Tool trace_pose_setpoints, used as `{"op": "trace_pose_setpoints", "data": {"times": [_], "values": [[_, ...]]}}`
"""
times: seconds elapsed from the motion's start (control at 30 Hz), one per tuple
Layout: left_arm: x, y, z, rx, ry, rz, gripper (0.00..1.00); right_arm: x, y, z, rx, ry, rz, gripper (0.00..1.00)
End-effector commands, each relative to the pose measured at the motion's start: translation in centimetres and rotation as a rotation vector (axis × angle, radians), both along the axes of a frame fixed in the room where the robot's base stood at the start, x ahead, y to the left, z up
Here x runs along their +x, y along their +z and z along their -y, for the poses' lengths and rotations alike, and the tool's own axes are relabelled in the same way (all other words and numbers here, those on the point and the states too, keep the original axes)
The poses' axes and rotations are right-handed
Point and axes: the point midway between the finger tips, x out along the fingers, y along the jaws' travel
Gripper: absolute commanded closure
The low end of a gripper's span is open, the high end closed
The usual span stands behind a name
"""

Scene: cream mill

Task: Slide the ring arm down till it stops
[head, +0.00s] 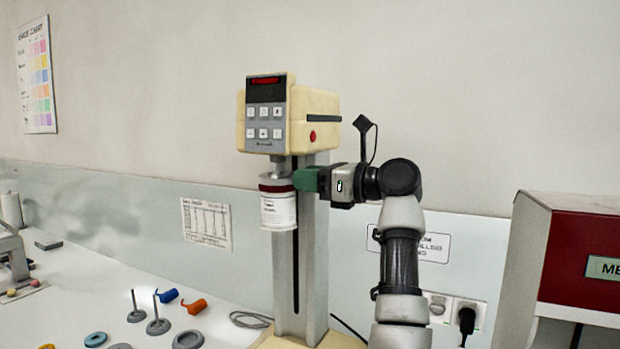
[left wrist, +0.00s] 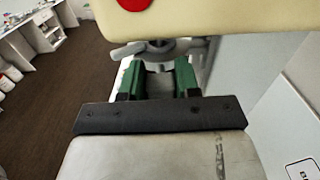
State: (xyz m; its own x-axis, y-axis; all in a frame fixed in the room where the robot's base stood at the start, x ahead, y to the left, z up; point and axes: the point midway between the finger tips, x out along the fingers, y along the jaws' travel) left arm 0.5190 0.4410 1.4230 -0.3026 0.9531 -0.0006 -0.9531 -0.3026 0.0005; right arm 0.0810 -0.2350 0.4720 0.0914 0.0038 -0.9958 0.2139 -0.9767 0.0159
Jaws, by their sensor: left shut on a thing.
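The cream mill (head: 315,115) has a boxy head with a lit red display on a grey column (head: 311,265) with a dark vertical slot. A white labelled can (head: 279,210) with a dark red top band hangs just under the head, well above the base. My left gripper (head: 306,180) has green fingers beside the can's top, at the column. In the left wrist view, the grey ring arm (left wrist: 160,48) lies below the cream head, and its near part is between the fingers (left wrist: 160,80), which are shut on it. The fingers partly hide the ring arm in the head view.
A red and grey cabinet (head: 570,250) stands at the right. Orange (head: 196,306) and blue (head: 167,295) pieces, grey stands and rings lie on the white bench at lower left. A cable lies beside the column. The space below the can is clear.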

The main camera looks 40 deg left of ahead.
Motion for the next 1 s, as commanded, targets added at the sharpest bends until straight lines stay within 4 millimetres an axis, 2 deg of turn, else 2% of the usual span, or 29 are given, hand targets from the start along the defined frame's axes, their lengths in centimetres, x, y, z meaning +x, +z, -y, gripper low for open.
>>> {"op": "trace_pose_setpoints", "data": {"times": [0.07, 0.27, 0.63, 0.97, 1.0], "values": [[0.0, 0.1, 0.0, 0.001, 0.0, 0.001, 1.0, 0.0, 0.0, 0.0, 0.0, 0.0, 0.0, 0.57], [0.0, -0.3, 0.0, 0.001, 0.0, 0.001, 1.0, 0.0, -0.3, 0.0, 0.0, 0.0, 0.0, 0.57], [0.0, -5.8, 0.0, 0.001, 0.0, 0.001, 1.0, 0.0, -5.0, 0.0, -0.001, -0.001, -0.001, 0.57], [0.0, -5.8, 0.0, 0.002, 0.0, 0.0, 1.0, 0.0, -4.9, 0.0, -0.001, -0.001, 0.0, 0.57], [0.0, -5.8, 0.0, 0.002, 0.0, 0.0, 0.67, 0.0, -4.9, 0.0, -0.001, -0.001, 0.0, 0.57]]}}
